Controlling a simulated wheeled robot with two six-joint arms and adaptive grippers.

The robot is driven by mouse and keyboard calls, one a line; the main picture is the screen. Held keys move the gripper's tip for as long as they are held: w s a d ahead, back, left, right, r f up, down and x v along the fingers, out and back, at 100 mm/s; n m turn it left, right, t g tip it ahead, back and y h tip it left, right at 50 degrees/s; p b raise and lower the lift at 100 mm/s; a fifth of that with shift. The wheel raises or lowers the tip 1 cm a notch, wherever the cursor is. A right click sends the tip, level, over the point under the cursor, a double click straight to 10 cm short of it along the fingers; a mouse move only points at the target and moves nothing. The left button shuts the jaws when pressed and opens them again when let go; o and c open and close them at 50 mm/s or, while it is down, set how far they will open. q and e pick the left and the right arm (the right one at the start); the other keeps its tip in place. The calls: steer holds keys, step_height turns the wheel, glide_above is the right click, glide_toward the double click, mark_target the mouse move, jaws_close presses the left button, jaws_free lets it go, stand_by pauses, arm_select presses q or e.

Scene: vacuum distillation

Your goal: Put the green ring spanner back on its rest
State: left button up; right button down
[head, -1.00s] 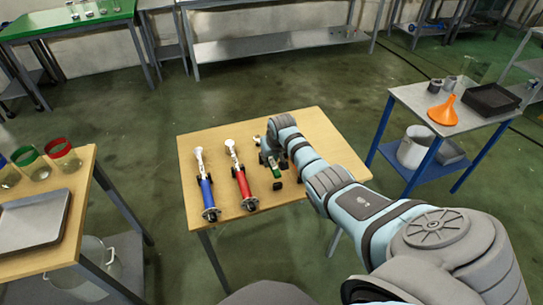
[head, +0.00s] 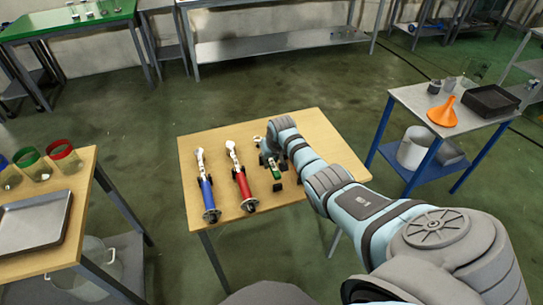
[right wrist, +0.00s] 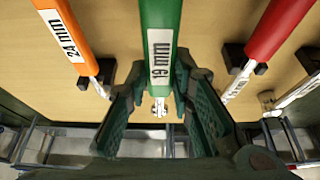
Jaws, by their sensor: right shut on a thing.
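The green ring spanner (head: 262,180) is mostly hidden by my right arm in the head view. In the right wrist view the green spanner (right wrist: 160,40) carries a "19 mm" label and runs between the fingers of my right gripper (right wrist: 160,110), which is shut on it. In the head view my right gripper (head: 268,162) is over the wooden table (head: 225,140). A small black block (head: 278,187), perhaps part of a rest, shows just right of the green handle. I cannot tell how high the spanner is. My left gripper is not in view.
A red spanner (head: 242,182) and a blue spanner (head: 207,190) lie left of the green one. An orange "24 mm" spanner (right wrist: 62,30) shows on its other side in the wrist view. A grey side table (head: 410,98) holds an orange funnel (head: 442,112).

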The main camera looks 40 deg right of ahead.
steer(key=shift+f, duration=0.1)
steer(key=shift+f+b, duration=1.25)
steer(key=shift+f, duration=0.25)
steer(key=c, duration=1.3)
jaws_free()
steer(key=v, duration=1.2)
steer(key=shift+a, duration=0.1)
